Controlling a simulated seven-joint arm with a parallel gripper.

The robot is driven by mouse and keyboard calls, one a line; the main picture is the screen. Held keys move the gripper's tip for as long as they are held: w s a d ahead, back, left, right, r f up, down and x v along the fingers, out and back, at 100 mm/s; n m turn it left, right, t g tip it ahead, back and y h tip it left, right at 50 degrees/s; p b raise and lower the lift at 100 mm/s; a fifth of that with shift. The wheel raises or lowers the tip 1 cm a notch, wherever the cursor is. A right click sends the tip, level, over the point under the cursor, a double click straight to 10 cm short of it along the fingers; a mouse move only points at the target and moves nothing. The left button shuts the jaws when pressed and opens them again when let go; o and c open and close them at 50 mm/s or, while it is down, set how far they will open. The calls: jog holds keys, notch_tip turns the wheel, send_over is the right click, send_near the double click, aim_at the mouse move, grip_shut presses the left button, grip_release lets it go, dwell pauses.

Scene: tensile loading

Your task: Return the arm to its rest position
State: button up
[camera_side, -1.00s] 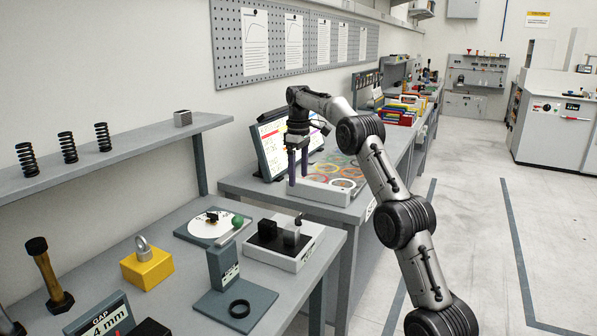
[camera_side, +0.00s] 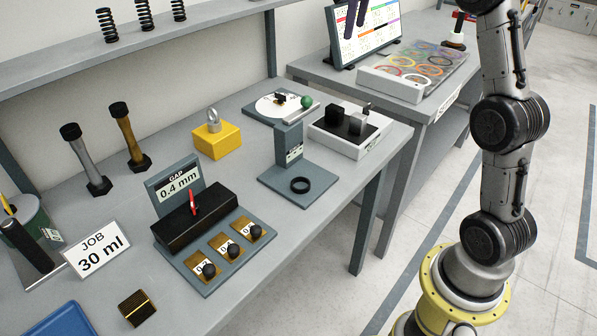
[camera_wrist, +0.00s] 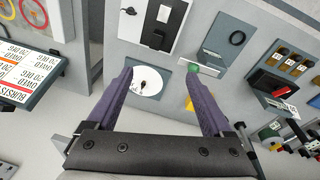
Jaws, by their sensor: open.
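My gripper (camera_wrist: 158,75) shows in the wrist view as two dark purple fingers spread wide apart, with nothing between them. A bench with a white disc (camera_wrist: 148,84) shows beyond the gap. In the side view, only the fingers (camera_side: 355,28) show at the top edge, in front of the monitor (camera_side: 371,30) and clear of the bench. My arm stands upright at the right of the side view; its upper part and wrist are cut off.
The near bench holds a yellow block (camera_side: 216,141), a gap gauge panel (camera_side: 176,184), a grey stand with a black ring (camera_side: 300,185) and a white box (camera_side: 346,134). The far bench holds a tray of coloured rings (camera_side: 420,66). The floor is clear.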

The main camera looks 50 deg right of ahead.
jog(key=s+a+r+n+t, duration=0.1)
jog(key=s+a+r+t, duration=0.2)
jog(key=s+a, duration=1.35)
jog(key=s+a+f+m, duration=0.1)
jog(key=s+a+f, duration=0.1)
jog(key=s+f, duration=0.3)
jog(key=s+a+f+m, duration=0.2)
jog(key=s+f, duration=0.3)
jog(key=f, duration=0.5)
jog(key=shift+s+a+f+t+y, duration=0.25)
jog(key=shift+a+t+y, duration=0.15)
jog(key=shift+a, duration=0.15)
